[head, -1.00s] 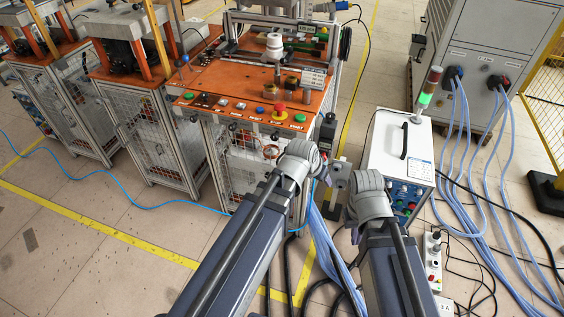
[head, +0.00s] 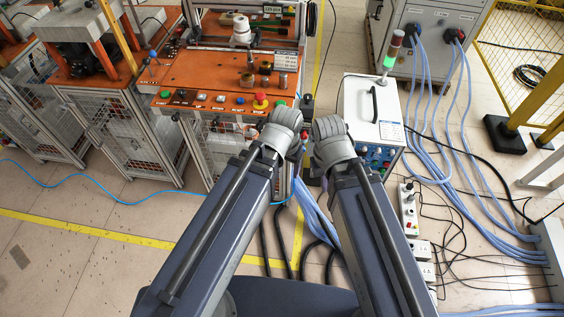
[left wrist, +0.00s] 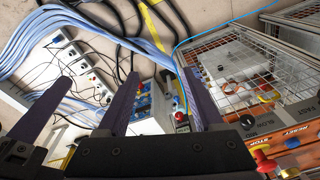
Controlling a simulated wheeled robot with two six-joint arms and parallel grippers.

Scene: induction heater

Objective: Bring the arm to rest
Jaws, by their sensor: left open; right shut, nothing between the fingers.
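My two arms reach forward side by side in the head view, with the left forearm's grey wrist joint (head: 282,130) close to the right one's (head: 332,143). Both grippers are hidden beyond these joints there. In the left wrist view my left gripper (left wrist: 160,95) is open, its two dark fingers apart with nothing between them. Another dark finger shape at the left of that view looks like my right gripper (left wrist: 45,105), shut and empty. Neither gripper visibly holds anything.
The orange-topped heater bench (head: 205,72) stands ahead of the left arm. A white control box (head: 371,112) with a green lamp stands ahead of the right arm. Blue cables (head: 440,140) and a power strip (head: 408,210) lie on the floor.

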